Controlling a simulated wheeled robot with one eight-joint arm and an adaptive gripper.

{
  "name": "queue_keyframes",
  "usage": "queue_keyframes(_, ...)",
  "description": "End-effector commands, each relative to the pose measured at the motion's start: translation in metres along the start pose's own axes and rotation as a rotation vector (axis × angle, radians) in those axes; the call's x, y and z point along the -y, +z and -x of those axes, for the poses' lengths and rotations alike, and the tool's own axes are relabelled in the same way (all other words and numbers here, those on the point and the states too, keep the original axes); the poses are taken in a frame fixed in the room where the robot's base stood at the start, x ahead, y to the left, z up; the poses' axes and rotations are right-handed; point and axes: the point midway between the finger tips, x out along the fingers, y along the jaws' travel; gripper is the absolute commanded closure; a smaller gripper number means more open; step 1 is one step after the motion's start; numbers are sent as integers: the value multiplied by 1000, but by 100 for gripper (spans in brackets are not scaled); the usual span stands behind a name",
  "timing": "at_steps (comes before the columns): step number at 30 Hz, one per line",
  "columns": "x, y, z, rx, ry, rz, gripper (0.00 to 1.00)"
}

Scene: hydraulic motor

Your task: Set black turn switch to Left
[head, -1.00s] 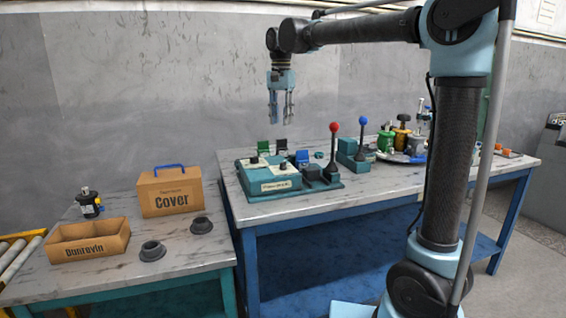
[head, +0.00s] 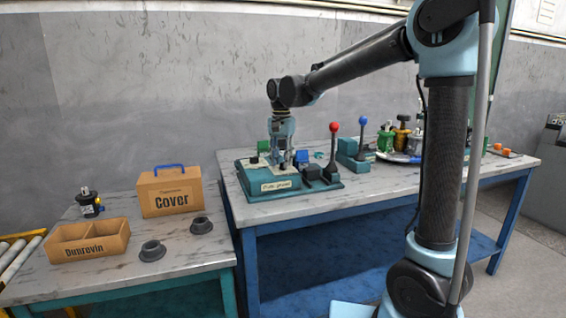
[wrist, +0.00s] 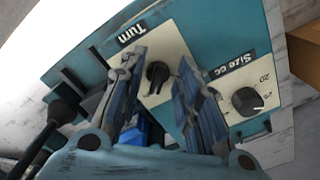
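The black turn switch (wrist: 157,74) is a small black knob on a white plate labelled "Turn" in the wrist view. It sits on the teal control box (head: 262,187) on the table. My gripper (wrist: 158,75) points down at the box, its two fingers apart on either side of the switch, with a gap on both sides. In the head view my gripper (head: 283,162) is low over the box and hides the switch. A second black knob (wrist: 247,101) beside a "Size cc" label lies right of the fingers in the wrist view.
A red-topped lever (head: 334,150) stands right of the gripper, and a blue-topped lever (head: 363,135) farther right. A blue switch block (head: 301,157) is close behind the gripper. The cardboard "Cover" box (head: 168,193) stands on the left table.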

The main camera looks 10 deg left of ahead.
Motion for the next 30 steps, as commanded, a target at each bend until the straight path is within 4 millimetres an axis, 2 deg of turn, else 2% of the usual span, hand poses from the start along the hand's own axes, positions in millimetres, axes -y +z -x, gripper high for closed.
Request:
queue_keyframes(11, 0, 0, -6, 0, 0, 0, 69)
queue_keyframes(13, 0, 0, -6, 0, 0, 0, 80)
queue_keyframes(15, 0, 0, -6, 0, 0, 0, 96)
queue_keyframes(16, 0, 0, -6, 0, 0, 0, 100)
queue_keyframes(30, -2, -1, -6, 0, 0, 48, 100)
